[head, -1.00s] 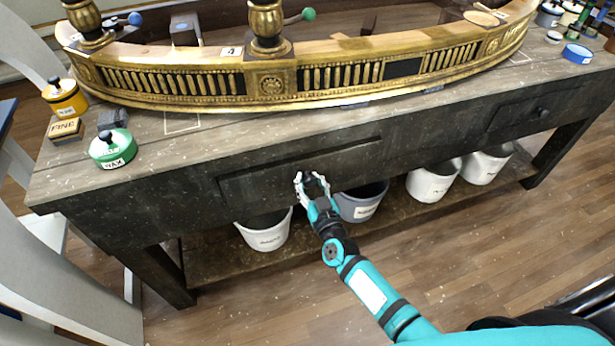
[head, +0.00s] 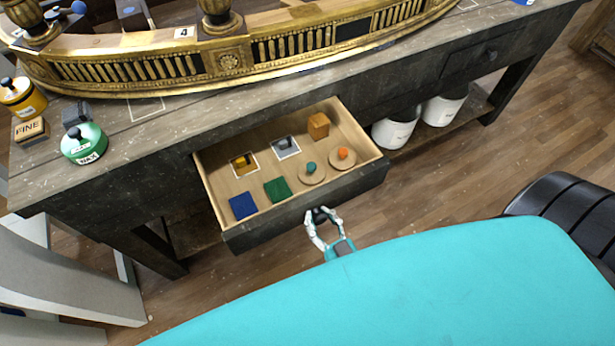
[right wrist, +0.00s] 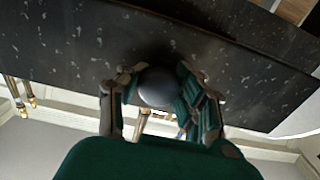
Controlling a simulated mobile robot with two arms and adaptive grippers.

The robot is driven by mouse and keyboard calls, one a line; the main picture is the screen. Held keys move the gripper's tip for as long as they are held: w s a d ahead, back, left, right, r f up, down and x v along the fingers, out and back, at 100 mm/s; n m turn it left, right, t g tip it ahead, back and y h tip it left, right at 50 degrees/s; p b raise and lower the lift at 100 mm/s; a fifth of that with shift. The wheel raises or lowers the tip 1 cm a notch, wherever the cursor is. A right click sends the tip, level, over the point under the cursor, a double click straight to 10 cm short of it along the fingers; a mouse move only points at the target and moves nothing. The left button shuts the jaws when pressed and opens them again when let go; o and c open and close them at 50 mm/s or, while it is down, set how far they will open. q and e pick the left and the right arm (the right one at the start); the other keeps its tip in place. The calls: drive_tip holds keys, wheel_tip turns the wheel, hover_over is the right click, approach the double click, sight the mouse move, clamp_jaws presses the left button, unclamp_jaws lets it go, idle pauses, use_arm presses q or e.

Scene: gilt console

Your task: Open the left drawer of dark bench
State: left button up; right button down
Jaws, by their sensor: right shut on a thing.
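The dark bench (head: 120,135) stands across the head view. Its left drawer (head: 372,182) is pulled well out, and its light wooden inside shows. My right gripper (head: 322,218) is at the middle of the drawer front, shut on the dark round knob. In the right wrist view the knob (right wrist: 158,87) sits between the two fingers of the right gripper (right wrist: 160,95), with the speckled drawer front (right wrist: 70,45) behind it. My left gripper is not in view.
The drawer holds a blue pad (head: 243,206), a green pad (head: 278,189), an orange block (head: 318,125) and round discs. A gilt curved piece (head: 228,62) lies on the bench top. White buckets (head: 395,131) stand on the shelf below. The bench's right drawer (head: 480,58) is shut.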

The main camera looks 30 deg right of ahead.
drive_tip(key=shift+s+d, duration=0.1)
drive_tip(key=shift+s, duration=1.7)
drive_tip(key=c, duration=0.9)
unclamp_jaws()
drive_tip(key=shift+o, duration=0.2)
drive_tip(key=s, duration=1.2)
drive_tip(key=shift+d, duration=0.2)
